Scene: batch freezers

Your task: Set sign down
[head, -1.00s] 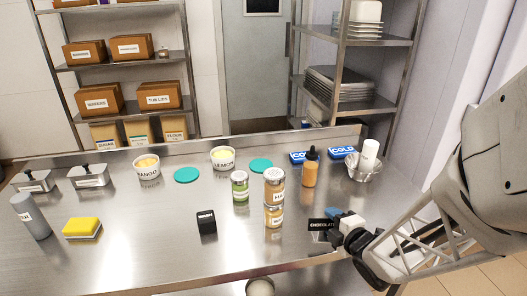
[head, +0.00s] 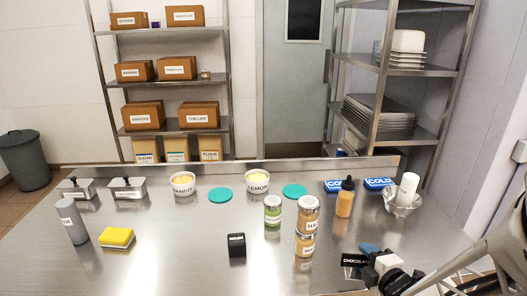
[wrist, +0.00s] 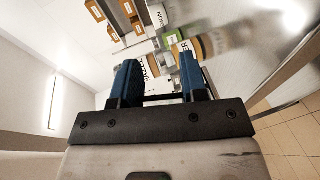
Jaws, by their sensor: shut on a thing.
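My gripper (head: 372,252) has blue fingertips and is shut on a small black sign (head: 355,260) with white letters that read CHOCOLATE. It holds the sign near the table's front right, right of the stacked jars. I cannot tell whether the sign touches the table. In the wrist view my gripper (wrist: 160,78) shows its two blue fingers apart, with a thin dark edge between them.
Tubs (head: 183,186), teal discs (head: 220,195) and a yellow sponge (head: 117,238) are further left.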

